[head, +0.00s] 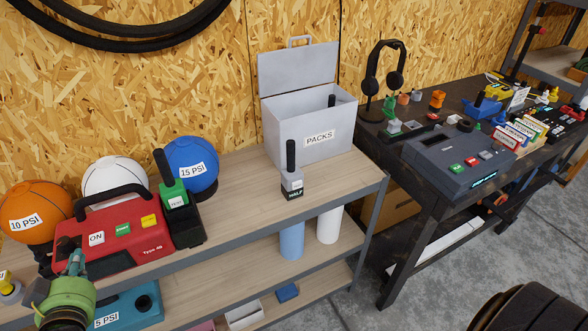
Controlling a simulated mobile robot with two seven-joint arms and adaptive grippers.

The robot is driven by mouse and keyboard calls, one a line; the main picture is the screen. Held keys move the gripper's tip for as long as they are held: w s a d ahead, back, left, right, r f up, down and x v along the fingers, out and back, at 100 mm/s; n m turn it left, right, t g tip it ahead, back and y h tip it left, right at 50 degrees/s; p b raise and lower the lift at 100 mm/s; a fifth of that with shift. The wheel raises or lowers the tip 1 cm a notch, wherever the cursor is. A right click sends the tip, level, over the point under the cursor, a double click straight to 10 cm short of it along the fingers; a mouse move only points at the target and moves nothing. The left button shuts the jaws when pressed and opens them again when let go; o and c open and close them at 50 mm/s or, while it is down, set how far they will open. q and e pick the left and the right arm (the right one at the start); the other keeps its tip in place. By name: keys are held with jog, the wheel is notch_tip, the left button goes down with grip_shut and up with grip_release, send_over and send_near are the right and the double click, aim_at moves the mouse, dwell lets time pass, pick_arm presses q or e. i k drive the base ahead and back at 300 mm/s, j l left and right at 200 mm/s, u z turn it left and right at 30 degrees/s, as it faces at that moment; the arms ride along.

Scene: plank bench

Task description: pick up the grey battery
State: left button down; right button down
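The grey battery (292,184) stands upright near the front edge of the wooden bench top, in front of the PACKS box. It has a tall black handle on top and a dark label with white letters at its base. Nothing touches it. My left gripper (74,264) is at the lower left, in front of the red Type 40 machine and far to the left of the battery. Its fingers are small and partly hidden, so whether they are open is unclear. My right gripper is out of view.
A grey PACKS box (308,128) with raised lid holds something with a black handle. A green battery (173,194) sits in a black holder beside the red machine (112,232). Orange, white and blue balls (190,167) stand behind. Bench top around the grey battery is clear.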

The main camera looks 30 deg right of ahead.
aim_at(292, 174)
jog(key=i+l+z, duration=0.25)
jog(key=z, duration=0.15)
jog(key=i+l+z, duration=0.15)
jog(key=z, duration=0.25)
jog(key=i+z, duration=0.4)
